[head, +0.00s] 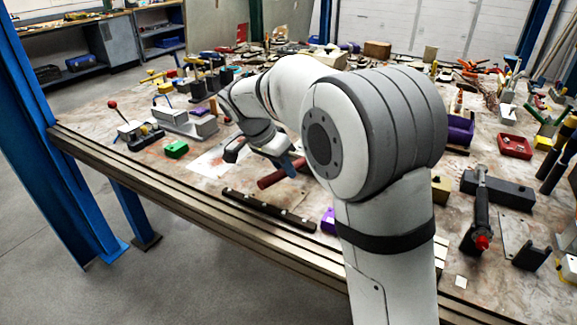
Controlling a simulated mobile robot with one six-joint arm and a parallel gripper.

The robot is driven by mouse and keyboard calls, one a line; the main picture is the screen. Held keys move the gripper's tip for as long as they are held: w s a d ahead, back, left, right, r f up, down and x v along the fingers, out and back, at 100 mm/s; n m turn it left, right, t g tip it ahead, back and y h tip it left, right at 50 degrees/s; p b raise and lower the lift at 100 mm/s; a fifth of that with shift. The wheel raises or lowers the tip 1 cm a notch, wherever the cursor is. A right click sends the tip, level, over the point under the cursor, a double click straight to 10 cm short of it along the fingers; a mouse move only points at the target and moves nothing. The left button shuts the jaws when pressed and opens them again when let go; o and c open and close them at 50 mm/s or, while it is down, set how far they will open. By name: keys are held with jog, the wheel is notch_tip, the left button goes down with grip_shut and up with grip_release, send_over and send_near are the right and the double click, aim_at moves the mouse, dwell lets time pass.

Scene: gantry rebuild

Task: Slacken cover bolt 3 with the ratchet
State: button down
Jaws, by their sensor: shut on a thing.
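My gripper (262,150) is low over the table left of centre, partly hidden by my own arm. It appears shut on a tool with a dark red cylindrical handle (281,173); a blue-grey part shows beside it. Whether this tool is the ratchet I cannot tell, as its head is hidden. Another long tool (481,212) with a black grip and a red end lies at the right, leaning over a dark grey block. Cover bolt 3 cannot be made out.
The workbench (180,190) is crowded with parts. A black bar (268,211) lies near the front edge. A green block (176,149), a red tray (514,146) and a purple box (461,129) stand around. A blue post (55,130) rises at the left.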

dwell(1.2)
jog(key=shift+s+d+b, duration=0.1)
jog(key=shift+b, duration=0.3)
jog(key=shift+s+d+n+t+b, duration=0.5)
jog(key=shift+s+d+n+b, duration=0.6)
jog(key=shift+s+d, duration=0.05)
jog(key=shift+d, duration=0.1)
